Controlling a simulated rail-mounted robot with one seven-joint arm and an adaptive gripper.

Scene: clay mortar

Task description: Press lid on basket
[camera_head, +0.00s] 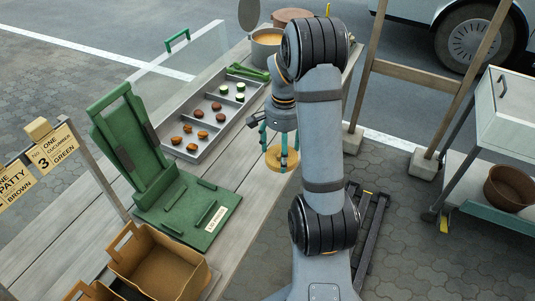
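My gripper (280,147) points down at the right edge of the table, with its teal fingers spread apart. A round tan wooden disc (274,163) is directly under and between the fingers. I cannot tell whether the fingers touch or grip it, or whether it is a lid alone or the top of a basket. One finger crosses in front of it. Two open brown boxes with handles, basket-like (171,265), stand at the near left end of the table.
A green hinged press-like stand (211,204) is left of my gripper. A grey tray (183,154) holds patties and cucumber slices. A pot (267,48) and a brown round container (293,15) are behind. A wooden frame (421,76) and a cart (485,170) stand right.

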